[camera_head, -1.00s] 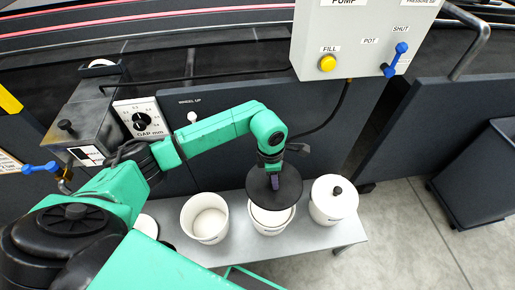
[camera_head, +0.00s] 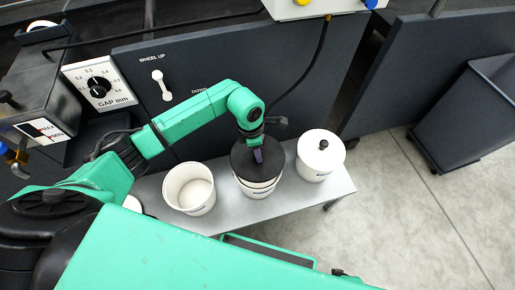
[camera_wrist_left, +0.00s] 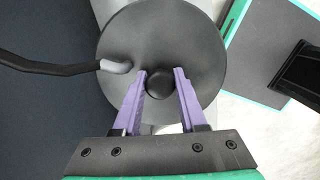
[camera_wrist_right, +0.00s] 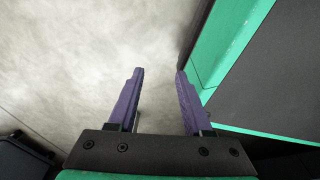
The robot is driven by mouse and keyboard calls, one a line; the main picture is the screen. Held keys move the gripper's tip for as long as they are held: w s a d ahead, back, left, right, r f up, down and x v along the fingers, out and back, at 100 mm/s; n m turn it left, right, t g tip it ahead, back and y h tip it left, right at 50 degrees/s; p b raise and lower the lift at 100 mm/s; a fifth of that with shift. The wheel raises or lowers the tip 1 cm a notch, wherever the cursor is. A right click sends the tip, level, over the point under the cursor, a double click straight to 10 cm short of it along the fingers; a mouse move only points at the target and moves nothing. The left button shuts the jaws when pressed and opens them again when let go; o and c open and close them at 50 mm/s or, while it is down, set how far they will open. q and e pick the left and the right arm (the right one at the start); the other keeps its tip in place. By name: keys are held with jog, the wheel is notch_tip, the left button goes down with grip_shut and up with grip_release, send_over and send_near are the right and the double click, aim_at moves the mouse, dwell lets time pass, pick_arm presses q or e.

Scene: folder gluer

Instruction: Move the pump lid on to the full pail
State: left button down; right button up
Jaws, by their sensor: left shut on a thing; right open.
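The pump lid (camera_head: 250,163) is a black disc with a central knob (camera_wrist_left: 159,84). My left gripper (camera_head: 257,155) is shut on that knob; its purple fingers (camera_wrist_left: 160,75) show either side of it in the left wrist view. The lid is over the middle white pail (camera_head: 258,189) and covers most of its mouth. I cannot tell whether it rests on the rim. A black hose (camera_wrist_left: 45,67) with a grey end meets the lid. My right gripper (camera_wrist_right: 158,72) is open and empty above the floor, away from the pails.
An open white pail (camera_head: 190,205) stands to the left, its white contents low inside. A white-lidded pail (camera_head: 314,168) with a black knob stands close on the right. All are on a narrow grey bench (camera_head: 228,218) against the dark machine panel (camera_head: 215,60). Open floor lies right.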

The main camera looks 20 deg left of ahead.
pick_arm(q)
notch_tip(320, 180, down, 6)
jog(key=b, duration=0.4)
jog(key=shift+f, duration=0.1)
jog(key=shift+f+b, duration=0.25)
jog(key=shift+b, duration=0.15)
jog(key=shift+c, duration=1.9)
grip_release()
pick_arm(e)
jog(key=w+a+r, duration=0.2)
jog(key=w+r, duration=0.3)
jog(key=w, duration=0.4)
jog(key=shift+a, duration=0.15)
jog(key=shift+w, duration=0.1)
pick_arm(q)
jog(key=shift+r, duration=0.35)
notch_tip(320, 180, up, 14)
jog(key=a+p, duration=0.1)
jog(key=p, duration=0.1)
jog(key=shift+s+a, duration=0.3)
jog(key=shift+s, duration=0.05)
pick_arm(e)
jog(key=s+f, duration=0.1)
jog(key=s+d+f, duration=0.1)
jog(key=s+f, duration=0.1)
pick_arm(q)
jog(key=shift+f, duration=0.15)
